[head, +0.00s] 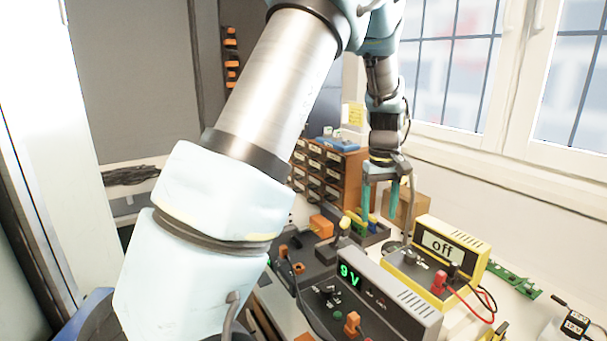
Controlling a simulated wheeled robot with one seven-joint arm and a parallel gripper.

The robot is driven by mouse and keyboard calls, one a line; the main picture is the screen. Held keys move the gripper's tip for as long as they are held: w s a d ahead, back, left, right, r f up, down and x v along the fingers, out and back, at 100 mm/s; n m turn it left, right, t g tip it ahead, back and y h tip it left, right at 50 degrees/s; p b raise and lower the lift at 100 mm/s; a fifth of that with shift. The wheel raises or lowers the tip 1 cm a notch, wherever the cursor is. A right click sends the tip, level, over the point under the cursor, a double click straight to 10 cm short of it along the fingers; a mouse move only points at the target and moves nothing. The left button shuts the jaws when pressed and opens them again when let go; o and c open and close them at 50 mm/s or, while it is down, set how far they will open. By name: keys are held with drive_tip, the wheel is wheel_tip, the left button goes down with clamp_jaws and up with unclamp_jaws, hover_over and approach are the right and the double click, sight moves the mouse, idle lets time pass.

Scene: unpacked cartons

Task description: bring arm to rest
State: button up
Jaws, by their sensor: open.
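My arm reaches from the lower left up over the bench and bends down on the far side. My gripper (385,214) hangs over the back part of the bench with its teal fingers pointing down. The fingers are apart, and I see nothing held between them. It is in front of a wooden drawer cabinet (324,172) and a brown box (420,208), close above small items on the bench. Whether the fingertips touch anything cannot be told.
A grey power supply (392,300) reads "9 V". A yellow meter (447,246) reads "off", with red and black leads. A green circuit board (515,281) and a small black device (574,324) lie at right. Windows (455,60) are behind. The bench is crowded.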

drive_tip(key=s+a, duration=0.4)
drive_tip(key=a, duration=0.5)
drive_tip(key=s+a+m+t, duration=0.1)
drive_tip(key=s+a, duration=0.3)
drive_tip(key=a, duration=0.5)
drive_tip(key=s+a+m, duration=0.1)
drive_tip(key=s+a, duration=0.3)
drive_tip(key=a, duration=0.5)
drive_tip(key=shift+s+a+f+t, duration=0.25)
drive_tip(key=shift+s+f+t, duration=0.05)
drive_tip(key=shift+s, duration=0.05)
